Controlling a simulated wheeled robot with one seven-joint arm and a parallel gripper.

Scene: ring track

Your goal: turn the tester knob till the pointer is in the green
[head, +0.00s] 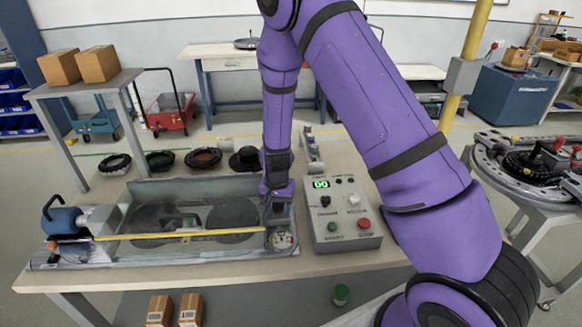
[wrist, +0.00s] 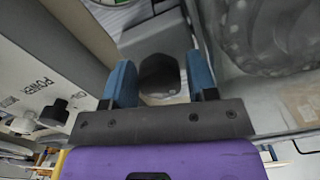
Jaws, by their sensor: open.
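The tester knob (wrist: 160,76) is a dark, faceted round knob in the wrist view, between the two blue fingers of my gripper (wrist: 160,62). The fingers are open, with a visible gap on each side of the knob. In the head view my gripper (head: 278,208) points down at the right end of the grey tank and hides the knob. A round white gauge (head: 282,241) sits just in front of it; its pointer is too small to read. Only the gauge's edge (wrist: 128,3), with some green, shows at the top of the wrist view.
A grey control box (head: 341,240) with a green display, black knobs and green and red buttons stands close right of my gripper. A yellow rod (head: 180,235) crosses the tank (head: 190,186). Several dark rings (head: 204,158) lie behind the tank.

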